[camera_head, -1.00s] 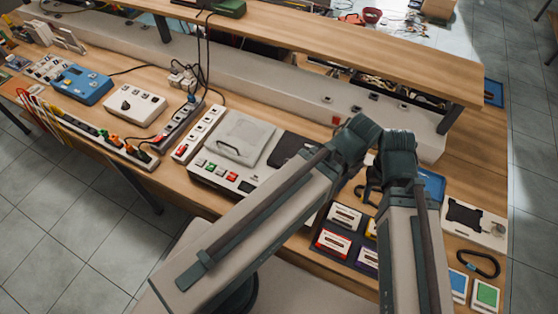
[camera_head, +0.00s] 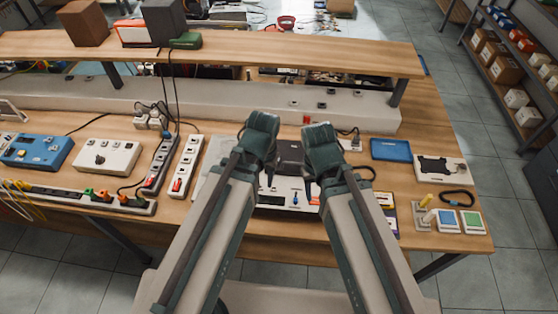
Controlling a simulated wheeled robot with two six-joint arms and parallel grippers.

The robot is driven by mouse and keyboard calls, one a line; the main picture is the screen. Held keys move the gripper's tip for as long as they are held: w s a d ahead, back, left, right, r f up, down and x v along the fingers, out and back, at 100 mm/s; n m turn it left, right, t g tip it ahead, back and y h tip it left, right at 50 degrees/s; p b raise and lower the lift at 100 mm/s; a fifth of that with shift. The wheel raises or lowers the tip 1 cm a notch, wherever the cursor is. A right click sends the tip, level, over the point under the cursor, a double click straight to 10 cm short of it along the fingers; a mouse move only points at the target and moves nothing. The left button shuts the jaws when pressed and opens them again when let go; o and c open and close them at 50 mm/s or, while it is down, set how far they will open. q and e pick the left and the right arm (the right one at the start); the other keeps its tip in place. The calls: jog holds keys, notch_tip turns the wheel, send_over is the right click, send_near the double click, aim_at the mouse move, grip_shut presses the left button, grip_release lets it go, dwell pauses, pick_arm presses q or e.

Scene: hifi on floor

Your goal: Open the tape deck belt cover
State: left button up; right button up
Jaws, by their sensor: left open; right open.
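The tape deck (camera_head: 272,199) sits on the wooden bench in the middle of the head view, largely hidden behind my arms. A strip of its light grey cover (camera_head: 208,165) shows left of my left arm; its handle is hidden. A dark panel (camera_head: 290,157) shows between my grippers. My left gripper (camera_head: 264,180) is open in front of the deck, right of the visible cover strip. My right gripper (camera_head: 314,188) is open over the deck's right side. Neither visibly holds anything; contact with the deck cannot be told.
A white power strip (camera_head: 185,166) stands left of the deck. A white box (camera_head: 107,158) and a blue device (camera_head: 37,150) are farther left. A blue tray (camera_head: 390,150) and a white board (camera_head: 442,169) lie to the right. A raised shelf (camera_head: 230,48) runs behind.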

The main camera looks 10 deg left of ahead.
pick_arm(q)
notch_tip(320, 180, up, 4)
jog(key=w+a+p, duration=0.2)
jog(key=a+p, duration=0.1)
notch_tip(320, 180, up, 3)
jog(key=m+t+p, duration=0.2)
jog(key=m, duration=1.3)
send_over(293, 163)
jog(key=s, duration=0.3)
jog(key=shift+f+h, duration=0.2)
jog(key=shift+h, duration=0.1)
jog(key=w+f+b, duration=0.1)
jog(key=f+b, duration=0.7)
jog(key=f, duration=0.1)
jog(key=w+f+b, duration=0.1)
jog(key=f+b, duration=0.3)
jog(key=b, duration=0.1)
jog(key=shift+w+f, duration=0.3)
